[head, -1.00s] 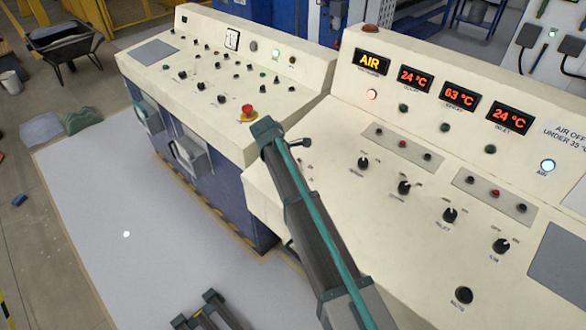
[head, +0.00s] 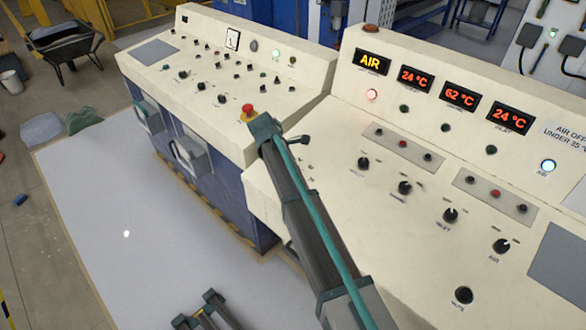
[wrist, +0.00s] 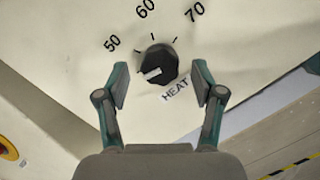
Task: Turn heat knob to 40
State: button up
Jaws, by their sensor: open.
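The HEAT knob (wrist: 158,64) is round and black on the cream panel, with 50, 60 and 70 printed around it and a HEAT label below right. Its white pointer mark points left and slightly down in the wrist view, below the 50 tick; no 40 is readable. My gripper (wrist: 159,82) is open, with one finger to the left and one to the right of the knob, and a gap shows on both sides. In the head view my arm covers the area where the gripper is, and I cannot make out this knob there.
A red mushroom button (head: 249,112) stands on the left console close to my arm. The right console has several other black knobs, such as one (head: 363,163), and the middle temperature display (head: 459,96) reads 62 °C. An AIR display (head: 372,62) is lit yellow.

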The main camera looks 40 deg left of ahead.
jog(key=v, duration=1)
jog(key=shift+r, duration=0.25)
jog(key=shift+s, duration=0.15)
